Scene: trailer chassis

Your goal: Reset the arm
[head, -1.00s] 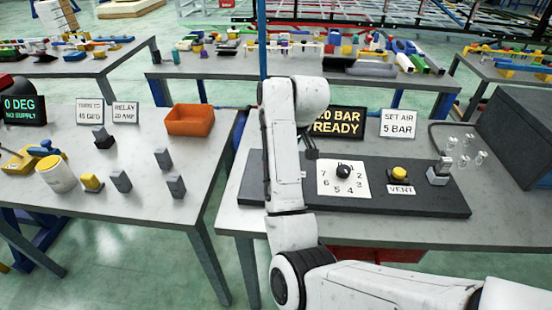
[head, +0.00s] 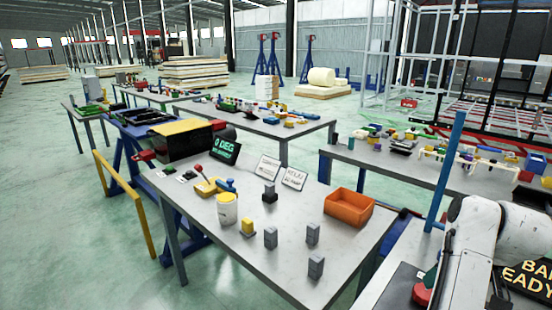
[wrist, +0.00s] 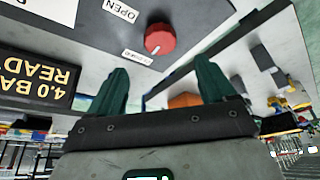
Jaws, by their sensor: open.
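My arm (head: 470,250) shows at the lower right of the head view, cut off by the picture's edge. In the wrist view my gripper (wrist: 162,66) has two dark green fingers spread apart, with nothing between them. A red knob also shows beside my arm in the head view (head: 421,294). A display reading 4.0 BAR READY (wrist: 35,82) appears upside down at the left of the wrist view.
A blue post (head: 445,170) stands close to my arm. Open green floor lies at the left.

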